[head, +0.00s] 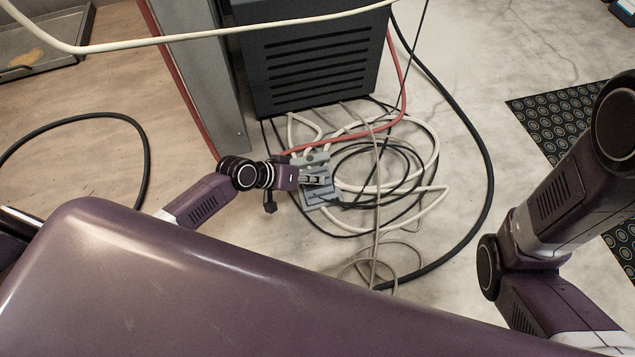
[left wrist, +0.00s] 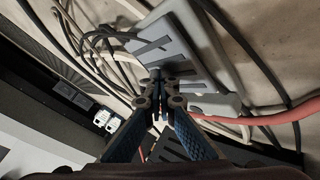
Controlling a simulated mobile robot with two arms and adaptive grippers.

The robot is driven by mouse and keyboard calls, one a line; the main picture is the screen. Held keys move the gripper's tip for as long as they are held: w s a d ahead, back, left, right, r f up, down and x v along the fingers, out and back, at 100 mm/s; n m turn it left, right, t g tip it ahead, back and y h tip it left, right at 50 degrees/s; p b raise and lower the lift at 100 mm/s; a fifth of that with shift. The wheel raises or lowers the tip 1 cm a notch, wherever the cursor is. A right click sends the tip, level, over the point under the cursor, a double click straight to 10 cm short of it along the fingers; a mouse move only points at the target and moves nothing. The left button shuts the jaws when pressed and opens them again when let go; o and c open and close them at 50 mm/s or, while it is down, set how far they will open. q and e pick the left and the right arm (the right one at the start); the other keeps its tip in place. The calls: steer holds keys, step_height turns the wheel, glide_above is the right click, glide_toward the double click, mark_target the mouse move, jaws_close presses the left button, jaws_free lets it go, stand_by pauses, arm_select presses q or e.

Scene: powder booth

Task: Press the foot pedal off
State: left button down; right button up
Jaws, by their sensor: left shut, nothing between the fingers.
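The foot pedal (head: 323,195) is a grey, slotted plate on the floor among coiled cables, in front of the dark cabinet. My left gripper (head: 318,181) is over the pedal in the head view and hides part of it. In the left wrist view the pedal (left wrist: 177,45) fills the upper middle, and the shut fingertips (left wrist: 160,82) of my left gripper point at it with nothing between them. I cannot tell whether the fingertips touch the pedal. My right arm shows at the right of the head view, but its gripper is not in view.
The dark vented cabinet (head: 312,62) stands behind the pedal, beside a grey post (head: 207,75). White, black and red cables (head: 425,150) lie around the pedal. A black studded mat (head: 560,118) lies at the right. Pale floor is clear between mat and cables.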

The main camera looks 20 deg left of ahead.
arm_select(q)
steer(key=shift+s+f, duration=0.1)
steer(key=shift+f, duration=0.15)
stand_by(0.3)
steer(key=shift+f, duration=0.35)
steer(key=shift+s, duration=0.1)
